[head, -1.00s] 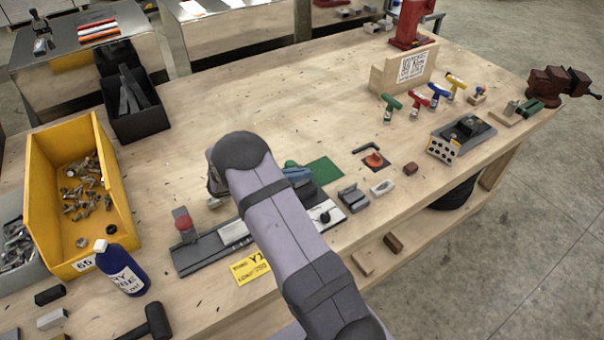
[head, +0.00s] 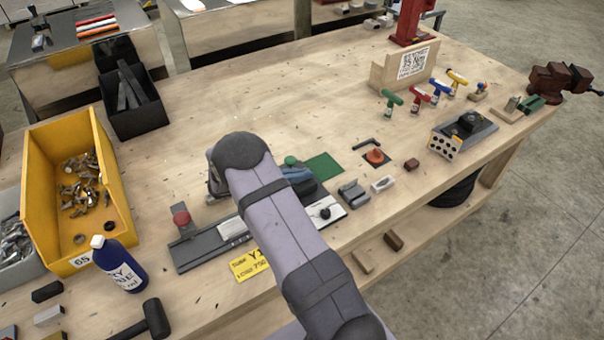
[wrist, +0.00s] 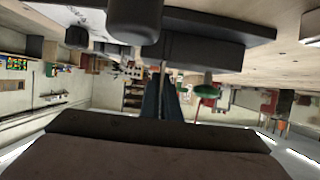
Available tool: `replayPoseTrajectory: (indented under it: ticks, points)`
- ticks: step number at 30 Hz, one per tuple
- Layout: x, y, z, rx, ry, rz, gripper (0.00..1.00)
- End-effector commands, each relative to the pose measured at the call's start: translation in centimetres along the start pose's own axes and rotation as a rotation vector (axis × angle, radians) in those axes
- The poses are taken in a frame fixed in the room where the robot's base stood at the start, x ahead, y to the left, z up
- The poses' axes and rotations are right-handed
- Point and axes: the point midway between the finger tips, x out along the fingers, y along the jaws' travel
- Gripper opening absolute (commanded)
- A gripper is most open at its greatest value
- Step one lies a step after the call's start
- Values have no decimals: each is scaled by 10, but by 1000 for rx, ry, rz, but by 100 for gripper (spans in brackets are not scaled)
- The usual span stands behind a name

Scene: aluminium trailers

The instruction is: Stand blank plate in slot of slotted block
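My gripper shows in the wrist view, its two dark blue-grey fingers (wrist: 162,105) close together with a thin grey edge between them. This looks like the blank plate (wrist: 162,70), seen edge-on. It meets or overlaps a dark block (wrist: 208,53), probably the slotted block; I cannot tell if it is in the slot. In the head view my arm covers the fingertips and the plate. Part of a dark block (head: 309,188) shows just right of my arm, with a blue-grey part of my gripper (head: 296,174) above it.
A green knob (head: 291,161) and green mat (head: 324,167) lie just behind. A grey rail with a red knob (head: 181,217) lies left of my arm. A yellow bin (head: 38,200) and blue bottle (head: 124,270) stand farther left. The table's back middle is clear.

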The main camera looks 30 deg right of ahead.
Motion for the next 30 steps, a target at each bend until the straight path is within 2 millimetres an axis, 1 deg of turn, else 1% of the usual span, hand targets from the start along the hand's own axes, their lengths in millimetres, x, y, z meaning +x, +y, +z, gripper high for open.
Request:
replayPoseTrajectory:
  ticks: [13, 14, 15, 16, 17, 30]
  points:
    - [4, 0, 10, 1, 0, 0, 0]
    - [4, 0, 10, 1, 0, -1, 5]
    - [4, 0, 10, 1, -1, -1, 14]
    - [4, 0, 10, 0, -1, 0, 22]
    - [4, 0, 10, 0, -1, 0, 24]
    - [6, 4, 13, -4, -5, 8, 24]
